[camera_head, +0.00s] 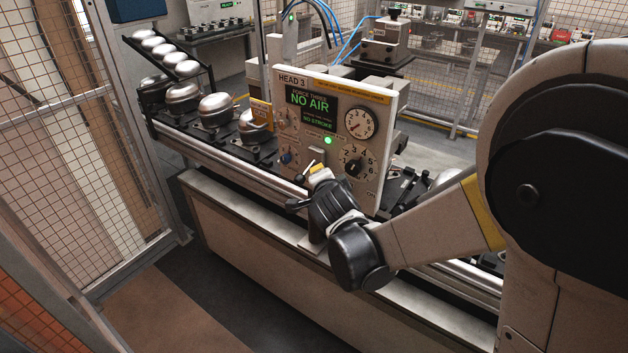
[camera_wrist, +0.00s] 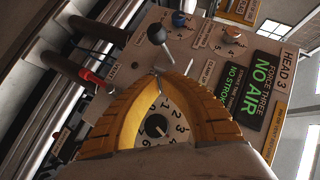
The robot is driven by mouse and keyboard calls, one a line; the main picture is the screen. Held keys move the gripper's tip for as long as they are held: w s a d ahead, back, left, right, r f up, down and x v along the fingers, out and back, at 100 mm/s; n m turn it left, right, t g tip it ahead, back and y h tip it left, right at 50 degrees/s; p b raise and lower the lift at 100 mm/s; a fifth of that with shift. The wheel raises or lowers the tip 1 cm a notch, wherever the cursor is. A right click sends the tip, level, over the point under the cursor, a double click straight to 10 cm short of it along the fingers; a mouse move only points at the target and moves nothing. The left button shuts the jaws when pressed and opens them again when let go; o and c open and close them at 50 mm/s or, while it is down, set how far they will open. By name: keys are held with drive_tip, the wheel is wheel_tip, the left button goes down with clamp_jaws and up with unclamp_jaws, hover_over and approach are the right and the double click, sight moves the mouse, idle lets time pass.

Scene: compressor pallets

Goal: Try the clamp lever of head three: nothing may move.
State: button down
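The head three panel (camera_head: 345,95) stands upright, labelled HEAD 3. Its dark screen (camera_head: 311,107) reads NO AIR and NO STROKE in green; the screen also shows in the wrist view (camera_wrist: 262,85). A lever with a black ball end (camera_wrist: 156,34) and a short metal stem sticks out of the panel; in the head view its ball (camera_head: 299,179) is left of my gripper. My gripper (camera_wrist: 158,76) has its yellow fingertips together at the panel, right beside the lever's stem. It also shows in the head view (camera_head: 317,170). Whether the tips touch the stem is hidden.
A round gauge (camera_head: 360,123) and a numbered black dial (camera_head: 353,165) are on the panel. A green lamp (camera_head: 328,140) is lit. Domed metal shells (camera_head: 216,108) stand on the conveyor to the left. A mesh fence (camera_head: 75,120) borders the left side.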

drive_tip(key=p+v, duration=0.1)
drive_tip(key=v, duration=0.8)
drive_tip(key=shift+s, duration=0.35)
drive_tip(key=s+d+f+n+g+h+b, duration=0.1)
drive_tip(key=s+d+f+n+g+b, duration=0.15)
drive_tip(key=s+d+b, duration=0.2)
drive_tip(key=s+d+f+n+g+b, duration=0.1)
drive_tip(key=s+d+f+n+b, duration=0.25)
drive_tip(key=d, duration=0.25)
drive_tip(key=s+d+f+n+g+b, duration=0.1)
drive_tip(key=s+f+n+b, duration=0.1)
drive_tip(key=s, duration=0.4)
drive_tip(key=s+d+f+n+g+b, duration=0.1)
drive_tip(key=s+d+f+n+b, duration=0.1)
drive_tip(key=s+f+n, duration=0.2)
drive_tip(key=s, duration=0.2)
drive_tip(key=shift+s+g+y, duration=0.3)
drive_tip(key=shift+s+g, duration=0.05)
